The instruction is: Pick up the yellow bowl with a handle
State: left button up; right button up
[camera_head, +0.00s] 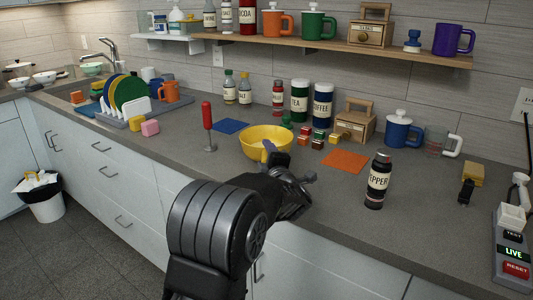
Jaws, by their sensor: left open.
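The yellow bowl (258,134) stands upright on the grey counter, near the middle of the view. My left gripper (287,163) is at the bowl's near right side, with one dark finger reaching up in front of the bowl's rim. The gripper is open, and I cannot tell whether it touches the bowl. The bowl's handle is hidden or too unclear to make out behind the gripper. My right gripper is not in view.
A red-handled tool (207,125) stands left of the bowl. Small spice tins (318,138), an orange mat (345,160) and a pepper jar (378,182) are to the right. Tea (299,101) and coffee (322,105) canisters stand behind.

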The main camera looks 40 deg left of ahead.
pick_arm(q)
jog(key=shift+c, duration=0.4)
grip_shut()
dwell(1.1)
